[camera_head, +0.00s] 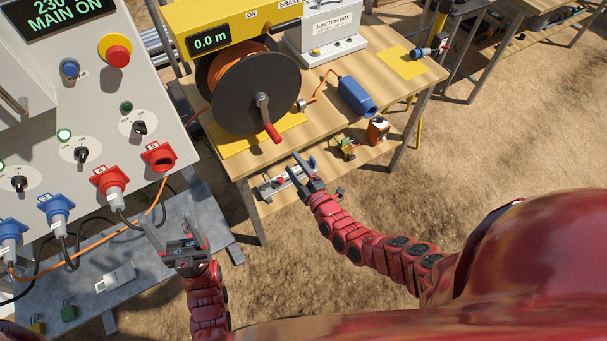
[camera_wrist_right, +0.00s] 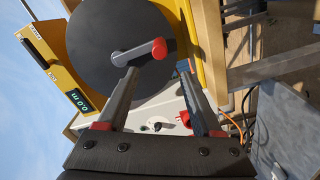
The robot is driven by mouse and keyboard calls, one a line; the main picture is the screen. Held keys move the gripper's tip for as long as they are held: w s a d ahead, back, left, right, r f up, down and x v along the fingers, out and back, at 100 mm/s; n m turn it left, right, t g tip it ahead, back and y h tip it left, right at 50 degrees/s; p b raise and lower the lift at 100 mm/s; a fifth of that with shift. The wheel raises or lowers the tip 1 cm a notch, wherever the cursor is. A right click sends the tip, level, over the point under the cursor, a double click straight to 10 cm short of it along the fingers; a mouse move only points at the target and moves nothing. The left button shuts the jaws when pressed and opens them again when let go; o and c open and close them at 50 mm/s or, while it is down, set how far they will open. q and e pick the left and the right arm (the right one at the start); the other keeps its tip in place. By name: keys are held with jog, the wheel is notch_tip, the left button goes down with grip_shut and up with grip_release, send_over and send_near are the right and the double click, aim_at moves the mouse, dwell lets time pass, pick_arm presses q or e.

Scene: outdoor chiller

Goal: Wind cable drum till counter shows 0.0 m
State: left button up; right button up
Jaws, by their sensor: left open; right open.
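The cable drum (camera_head: 258,92) is a black disc with orange cable on it, set in a yellow frame on the wooden table. The counter (camera_head: 210,41) on the frame reads 0.0 m. The drum's crank has a red handle (camera_head: 272,132) pointing down towards the table's front edge. My right gripper (camera_head: 301,169) is open and empty, in front of and below the handle. In the right wrist view the red handle (camera_wrist_right: 158,48) shows beyond the open fingers, not held. My left gripper (camera_head: 177,232) is open and empty in front of the grey panel.
A blue connector (camera_head: 357,96) and a junction box (camera_head: 326,35) stand on the table. The panel (camera_head: 95,125) at left carries switches, red and blue plugs and a red stop button (camera_head: 118,56). An orange cable hangs near my left gripper. Sandy ground lies at right.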

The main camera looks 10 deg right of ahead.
jog(key=v, duration=0.5)
dwell(0.4)
